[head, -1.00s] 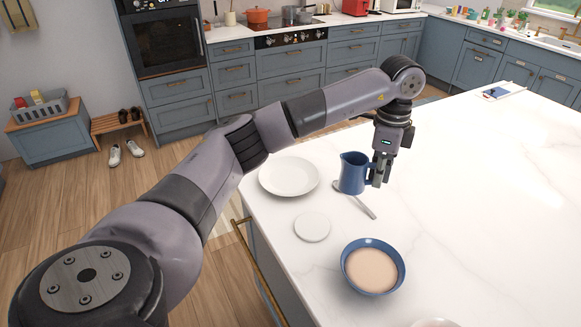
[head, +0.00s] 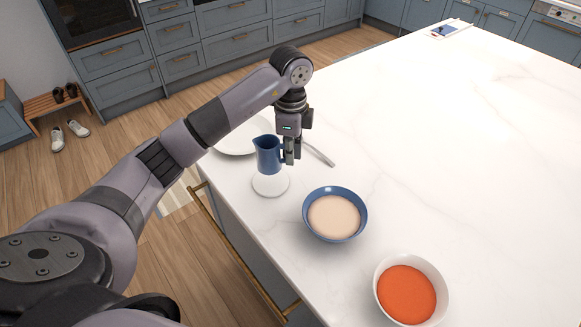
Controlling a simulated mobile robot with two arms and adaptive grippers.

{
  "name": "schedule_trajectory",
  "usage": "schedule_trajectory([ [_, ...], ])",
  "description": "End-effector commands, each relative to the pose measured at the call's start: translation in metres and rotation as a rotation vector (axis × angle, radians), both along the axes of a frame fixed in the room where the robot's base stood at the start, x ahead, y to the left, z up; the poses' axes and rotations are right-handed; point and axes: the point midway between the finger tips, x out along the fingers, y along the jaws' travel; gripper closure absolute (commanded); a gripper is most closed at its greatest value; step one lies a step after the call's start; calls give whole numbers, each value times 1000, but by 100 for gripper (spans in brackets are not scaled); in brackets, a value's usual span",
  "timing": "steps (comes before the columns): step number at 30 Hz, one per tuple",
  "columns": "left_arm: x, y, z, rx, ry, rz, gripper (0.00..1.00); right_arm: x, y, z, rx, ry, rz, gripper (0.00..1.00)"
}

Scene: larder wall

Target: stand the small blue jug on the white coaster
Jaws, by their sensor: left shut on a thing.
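The small blue jug (head: 267,156) is upright, held by my left gripper (head: 290,156), which is shut on its handle side, to the right of the body. The white coaster (head: 271,187) lies flat on the white counter near its left edge. The jug's base overlaps the far part of the coaster in the picture. I cannot tell whether the base touches the coaster or hangs just above it. My right gripper is not in view.
A white plate (head: 237,149) is behind the jug, partly hidden by my left arm. A spoon (head: 318,153) lies right of the gripper. A blue bowl (head: 335,217) stands near the coaster. A white bowl of orange food (head: 406,292) is nearer. The counter's right side is clear.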

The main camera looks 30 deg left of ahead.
Motion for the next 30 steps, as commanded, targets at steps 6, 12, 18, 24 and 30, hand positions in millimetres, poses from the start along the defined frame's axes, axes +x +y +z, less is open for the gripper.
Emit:
schedule_trajectory([
  [6,0,0,-19,-2,2,0,100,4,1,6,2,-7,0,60],
  [12,0,0,-48,-1,2,1,100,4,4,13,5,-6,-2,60],
  [18,1,0,-55,0,-2,-1,100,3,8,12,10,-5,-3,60],
  [24,1,0,-57,0,-2,0,100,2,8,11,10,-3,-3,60],
  [30,0,0,-58,-1,-1,0,81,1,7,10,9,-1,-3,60],
])
